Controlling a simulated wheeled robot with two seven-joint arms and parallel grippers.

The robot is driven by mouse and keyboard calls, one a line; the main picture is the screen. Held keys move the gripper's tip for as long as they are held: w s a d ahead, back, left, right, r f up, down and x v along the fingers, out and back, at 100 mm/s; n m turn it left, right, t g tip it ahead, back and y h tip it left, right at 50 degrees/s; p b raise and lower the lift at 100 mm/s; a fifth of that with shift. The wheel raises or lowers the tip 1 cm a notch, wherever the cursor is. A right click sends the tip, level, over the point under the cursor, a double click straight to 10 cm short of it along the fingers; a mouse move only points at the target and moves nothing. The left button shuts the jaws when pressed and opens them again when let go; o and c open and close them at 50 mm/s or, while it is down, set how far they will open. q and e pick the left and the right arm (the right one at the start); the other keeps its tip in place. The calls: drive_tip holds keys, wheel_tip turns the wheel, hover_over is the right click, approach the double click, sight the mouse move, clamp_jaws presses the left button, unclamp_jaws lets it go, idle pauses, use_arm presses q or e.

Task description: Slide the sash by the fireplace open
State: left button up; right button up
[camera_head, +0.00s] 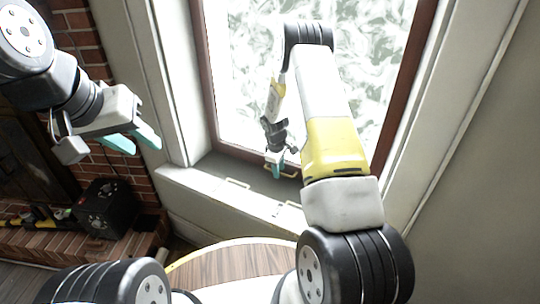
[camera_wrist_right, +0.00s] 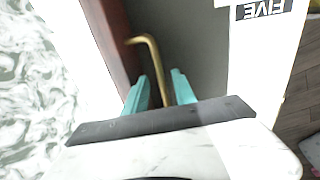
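The sash is a brown-framed window pane (camera_head: 245,80) with patterned bright glass, set in a pale window recess by the brick. A brass handle (camera_head: 290,174) is on its lower rail. My right gripper (camera_head: 277,168) reaches down to this handle. In the right wrist view the brass handle (camera_wrist_right: 152,52) runs between the two teal fingers of the right gripper (camera_wrist_right: 162,88), with gaps at its sides; firm contact is not visible. My left gripper (camera_head: 134,140) hangs empty in the air at the left, its teal fingers apart.
A round wooden table (camera_head: 225,262) stands below the window. Brick wall (camera_head: 128,172) is behind my left gripper.

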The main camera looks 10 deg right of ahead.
clamp_jaws()
idle(1.3)
